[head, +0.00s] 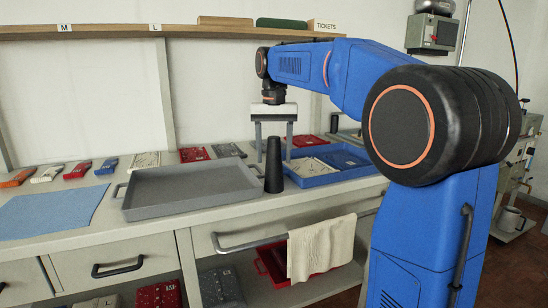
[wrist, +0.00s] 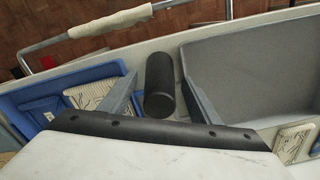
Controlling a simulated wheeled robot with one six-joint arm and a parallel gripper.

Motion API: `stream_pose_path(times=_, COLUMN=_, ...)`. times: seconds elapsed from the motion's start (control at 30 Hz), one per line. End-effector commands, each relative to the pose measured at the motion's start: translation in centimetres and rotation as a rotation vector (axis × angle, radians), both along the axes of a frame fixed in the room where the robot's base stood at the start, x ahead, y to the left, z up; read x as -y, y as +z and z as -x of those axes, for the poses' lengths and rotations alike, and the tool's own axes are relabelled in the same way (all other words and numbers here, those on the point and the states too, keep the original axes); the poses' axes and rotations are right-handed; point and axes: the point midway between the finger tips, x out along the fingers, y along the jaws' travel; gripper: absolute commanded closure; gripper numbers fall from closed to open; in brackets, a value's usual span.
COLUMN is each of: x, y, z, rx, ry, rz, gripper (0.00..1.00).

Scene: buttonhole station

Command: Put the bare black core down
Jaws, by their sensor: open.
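The bare black core (head: 273,166) stands upright on the counter, in the strip between the grey tray and the blue tray. It tapers towards its top. In the wrist view the core (wrist: 160,80) shows between the two fingers, with a gap on each side. My gripper (head: 273,141) is open above and around the top of the core, fingers pointing down. In the wrist view my gripper (wrist: 158,65) has its fingers spread wide and holds nothing.
The empty grey tray (head: 165,211) lies left of the core. The blue tray (head: 340,177) with flat pieces lies to the right. Red, grey and pale pieces line the back of the counter. A blue cloth (head: 50,212) lies at left. A towel (head: 321,247) hangs on the front rail.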

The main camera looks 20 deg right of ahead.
Motion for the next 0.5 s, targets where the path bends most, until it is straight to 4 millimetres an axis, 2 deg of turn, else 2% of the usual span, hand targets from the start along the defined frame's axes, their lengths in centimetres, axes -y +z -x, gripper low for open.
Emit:
stream_pose_path(times=0.3, x=0.0, y=6.1, z=-0.1, rx=0.003, ry=0.0, rz=0.0, gripper=0.43)
stream_pose_path(times=0.5, x=0.0, y=9.1, z=-0.1, rx=0.001, ry=0.0, rz=-0.001, gripper=0.43)
